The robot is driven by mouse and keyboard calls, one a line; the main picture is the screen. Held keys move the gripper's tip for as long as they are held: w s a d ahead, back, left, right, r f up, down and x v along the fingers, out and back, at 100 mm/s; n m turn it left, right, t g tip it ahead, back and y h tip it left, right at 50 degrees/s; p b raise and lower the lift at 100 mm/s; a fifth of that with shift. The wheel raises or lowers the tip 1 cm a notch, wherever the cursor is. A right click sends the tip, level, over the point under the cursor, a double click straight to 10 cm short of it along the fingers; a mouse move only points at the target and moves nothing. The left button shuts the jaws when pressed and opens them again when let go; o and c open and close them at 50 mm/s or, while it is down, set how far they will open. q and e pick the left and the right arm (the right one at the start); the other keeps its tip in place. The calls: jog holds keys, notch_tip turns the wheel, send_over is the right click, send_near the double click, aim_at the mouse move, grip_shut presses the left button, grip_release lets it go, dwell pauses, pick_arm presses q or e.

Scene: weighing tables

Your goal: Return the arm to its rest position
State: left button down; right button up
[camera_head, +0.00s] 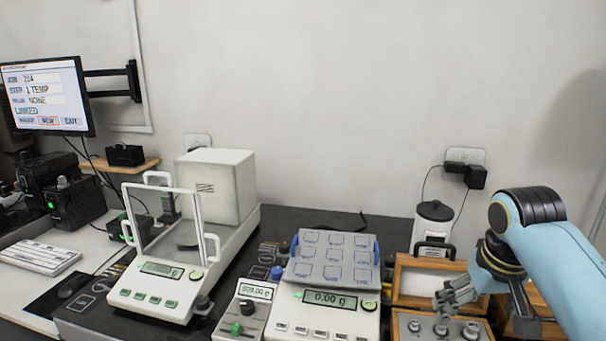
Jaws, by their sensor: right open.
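My right arm (560,265), light blue with dark joints, comes in from the right edge. Its grey gripper (453,297) is open and points down and left. It appears over the front of a wooden box (402,325) that holds several metal weights (441,330). I see nothing between the fingers. Whether the fingertips touch a weight cannot be told. My left gripper is not in view.
A balance (330,325) with a grey gridded tray (333,262) reads 0.00 g. A glass-shielded balance (150,300) stands left. A white canister (434,225) is behind the box. A monitor (45,95) and keyboard (40,257) are far left. Space above the tables is clear.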

jog(key=s+a+r+n, duration=0.1)
jog(key=s+a+n, duration=0.15)
jog(key=s, duration=2.45)
notch_tip(320, 180, down, 34)
jog(key=s+d+b, duration=0.2)
jog(key=b, duration=0.6)
jog(key=s+d+f+g+b, duration=0.1)
jog(key=s+f+b, duration=0.5)
jog(key=s+f, duration=1.2)
notch_tip(320, 180, down, 4)
jog(key=shift+s+d+r+m+g, duration=0.15)
jog(key=shift+d+r+m+g, duration=0.1)
jog(key=shift+m+g, duration=0.15)
jog(key=shift+s, duration=0.1)
